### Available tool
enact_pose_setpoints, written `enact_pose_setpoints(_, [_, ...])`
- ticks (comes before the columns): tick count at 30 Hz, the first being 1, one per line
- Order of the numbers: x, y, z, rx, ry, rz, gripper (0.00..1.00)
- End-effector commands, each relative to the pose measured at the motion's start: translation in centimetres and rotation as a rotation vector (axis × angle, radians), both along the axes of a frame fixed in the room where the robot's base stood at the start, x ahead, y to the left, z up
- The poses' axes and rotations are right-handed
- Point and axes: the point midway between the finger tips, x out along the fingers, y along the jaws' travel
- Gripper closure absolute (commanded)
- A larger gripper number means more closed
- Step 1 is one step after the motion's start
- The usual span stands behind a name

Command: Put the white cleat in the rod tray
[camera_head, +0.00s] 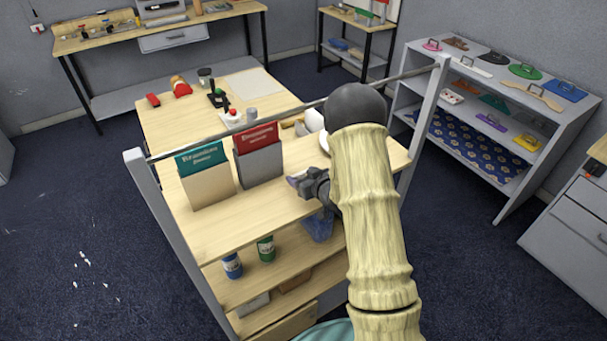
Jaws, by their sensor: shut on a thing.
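My gripper (297,181) is at the front edge of the near table's top (230,223), to the right of two upright book boxes. It is shut on a small pale thing that is mostly hidden by the fingers; I cannot tell for sure whether this is the white cleat. My pale, ribbed arm covers the right part of the table and shelves. I cannot pick out the rod tray with certainty. A bluish see-through container (318,226) is on the shelf just below my gripper, partly behind my arm.
A tan box with a green book (207,180) and a grey box with a red book (259,158) stand left of my gripper. A metal rail (240,126) on posts crosses above the table. Cans (232,265) stand on the lower shelf. A grey shelf unit (480,110) is at right.

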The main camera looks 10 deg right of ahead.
Motion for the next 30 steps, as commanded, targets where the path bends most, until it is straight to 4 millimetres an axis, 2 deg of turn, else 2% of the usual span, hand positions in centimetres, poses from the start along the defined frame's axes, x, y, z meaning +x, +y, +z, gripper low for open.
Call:
enact_pose_setpoints(11, [0.01, -0.26, -0.43, 0.0, -0.001, -0.003, 0.57])
enact_pose_setpoints(12, [0.01, -0.29, -0.41, 0.0, -0.001, -0.004, 0.34])
enact_pose_setpoints(15, [0.01, -0.37, -0.31, 0.0, -0.001, -0.005, 0.14])
enact_pose_setpoints(28, [0.01, 0.01, 0.27, 0.0, -0.001, 0.0, 0.14])
enact_pose_setpoints(30, [-0.7, -0.29, 0.17, 0.0, 0.0, -0.001, 0.14])
